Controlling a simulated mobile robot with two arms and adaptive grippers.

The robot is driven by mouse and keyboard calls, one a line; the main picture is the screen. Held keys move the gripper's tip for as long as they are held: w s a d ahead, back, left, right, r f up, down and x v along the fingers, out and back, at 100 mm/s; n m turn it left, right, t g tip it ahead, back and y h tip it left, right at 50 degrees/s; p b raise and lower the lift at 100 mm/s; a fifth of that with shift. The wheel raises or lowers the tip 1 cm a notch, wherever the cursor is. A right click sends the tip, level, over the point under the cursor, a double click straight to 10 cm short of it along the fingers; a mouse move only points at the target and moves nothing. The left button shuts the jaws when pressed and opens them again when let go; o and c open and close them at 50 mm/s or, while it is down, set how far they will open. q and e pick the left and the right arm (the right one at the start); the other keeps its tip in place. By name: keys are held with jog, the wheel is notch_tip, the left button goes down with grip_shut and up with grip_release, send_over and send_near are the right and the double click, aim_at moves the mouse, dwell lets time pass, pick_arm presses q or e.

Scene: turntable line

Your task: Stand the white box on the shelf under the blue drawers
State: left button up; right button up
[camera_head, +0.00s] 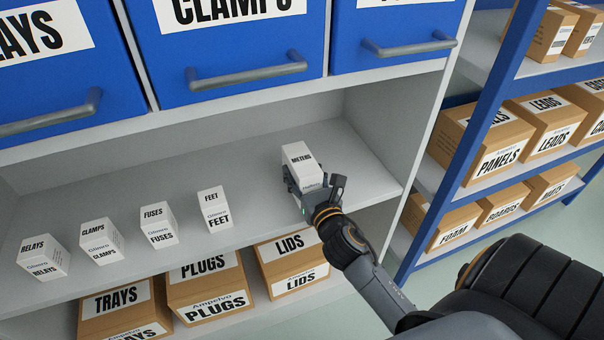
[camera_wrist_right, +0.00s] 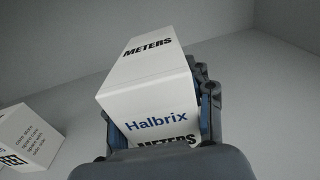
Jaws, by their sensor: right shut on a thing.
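The white box (camera_head: 298,164) marked METERS is in my right gripper (camera_head: 313,190), over the right part of the grey shelf (camera_head: 262,152) under the blue drawers (camera_head: 230,55). In the right wrist view the box (camera_wrist_right: 155,75) sits between both fingers, with METERS on its top and Halbrix on the near face. My right gripper is shut on it. The box looks close to upright; I cannot tell whether its base touches the shelf, as the gripper hides it. My left gripper is not in view.
White boxes marked RELAYS (camera_head: 44,257), CLAMPS (camera_head: 101,240), FUSES (camera_head: 158,223) and FEET (camera_head: 215,209) stand in a row to the left. The shelf's right side wall (camera_head: 430,110) is near. Brown cartons (camera_head: 207,291) are below. A blue rack (camera_head: 480,130) stands at right.

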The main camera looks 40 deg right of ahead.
aim_at(311, 189)
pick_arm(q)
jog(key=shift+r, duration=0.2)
pick_arm(e)
jog(key=o, duration=1.5)
jog(key=v, duration=0.7)
jog(key=shift+s+f, duration=0.1)
jog(key=shift+s, duration=0.1)
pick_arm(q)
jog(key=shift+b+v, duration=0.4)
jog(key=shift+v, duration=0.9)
pick_arm(e)
jog(key=shift+v, duration=2.3)
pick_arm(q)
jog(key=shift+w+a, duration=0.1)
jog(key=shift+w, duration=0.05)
